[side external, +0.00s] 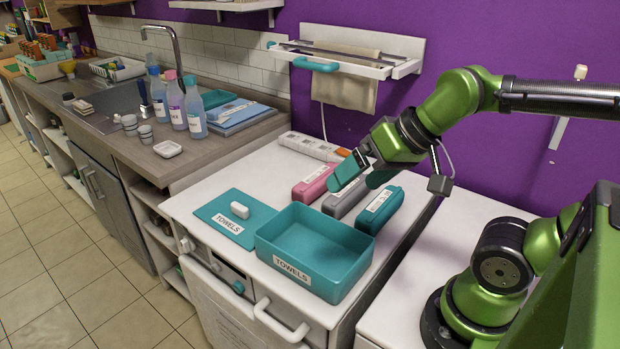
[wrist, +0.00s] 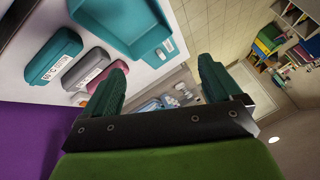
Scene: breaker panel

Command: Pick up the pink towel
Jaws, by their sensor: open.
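The pink towel (side external: 311,184) is a rolled bundle with a white label, lying on the white counter behind the teal box. It is the leftmost of three rolled towels in the side view, beside a grey towel (side external: 345,201) and a teal towel (side external: 380,208). In the wrist view the pink towel (wrist: 96,80) is partly hidden by one finger.
An open teal box (side external: 311,283) labelled TOWELS stands in front of the towels, its lid (side external: 226,219) flat to the left. A white power strip (side external: 313,147) lies behind. A wall rack (side external: 345,68) with a hanging beige cloth is above the counter.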

